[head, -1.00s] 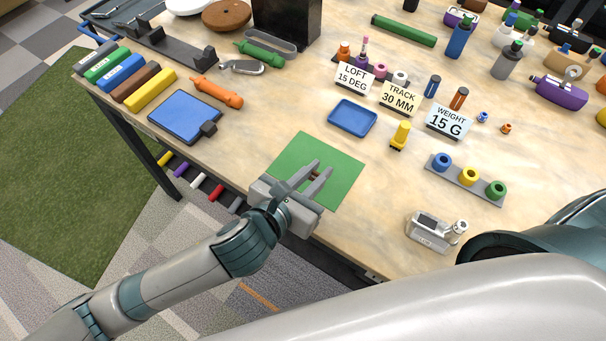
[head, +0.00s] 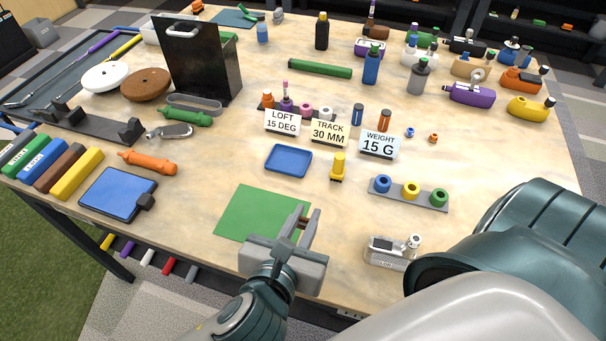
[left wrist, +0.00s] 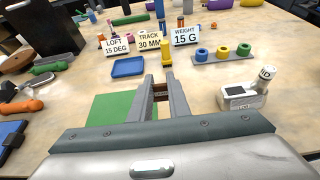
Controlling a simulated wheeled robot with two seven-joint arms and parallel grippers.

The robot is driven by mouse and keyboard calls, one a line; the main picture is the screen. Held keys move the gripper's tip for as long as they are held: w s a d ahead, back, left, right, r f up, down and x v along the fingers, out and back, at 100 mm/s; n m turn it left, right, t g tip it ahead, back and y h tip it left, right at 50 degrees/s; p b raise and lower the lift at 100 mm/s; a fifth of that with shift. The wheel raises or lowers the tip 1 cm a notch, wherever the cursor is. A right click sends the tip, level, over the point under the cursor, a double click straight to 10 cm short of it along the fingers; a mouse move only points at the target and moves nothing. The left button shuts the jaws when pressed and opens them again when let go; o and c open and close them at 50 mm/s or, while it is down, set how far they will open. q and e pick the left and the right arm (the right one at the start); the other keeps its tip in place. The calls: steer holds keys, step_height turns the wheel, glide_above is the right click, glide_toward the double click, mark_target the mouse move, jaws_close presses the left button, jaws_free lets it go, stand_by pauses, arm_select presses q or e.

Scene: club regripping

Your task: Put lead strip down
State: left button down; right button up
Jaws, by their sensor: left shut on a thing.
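My left gripper (head: 307,217) is shut on a small brownish strip, which I take for the lead strip (left wrist: 160,92). Only a little of the strip shows between the fingers. In the left wrist view the two fingers (left wrist: 160,80) point away over the table. In the head view they are at the right edge of a flat green mat (head: 250,208); their height above the table is hard to tell. My right gripper is not in view; only part of my right arm shows at the right.
A grey rack with three coloured rings (head: 410,191) and a small white device (head: 390,252) are to the right. A blue pad (head: 117,193) lies left. Bare table lies between mat and rack.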

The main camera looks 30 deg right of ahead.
arm_select(q)
steer(key=w+a+r+n+t+y, duration=0.3)
steer(key=w+a+n+t+y, duration=0.15)
steer(key=w+a, duration=1.3)
steer(key=w+a+r+n+y, duration=0.2)
steer(key=w+a+r, duration=0.1)
steer(key=a, duration=0.5)
steer(key=w+a+r+n+y, duration=0.2)
steer(key=w+a+r, duration=0.1)
steer(key=a+r, duration=0.3)
steer(key=w+a+r+n+y, duration=0.2)
steer(key=a+r, duration=0.3)
steer(key=a, duration=0.4)
steer(key=shift+w+a, duration=0.3)
steer(key=shift+w, duration=0.55)
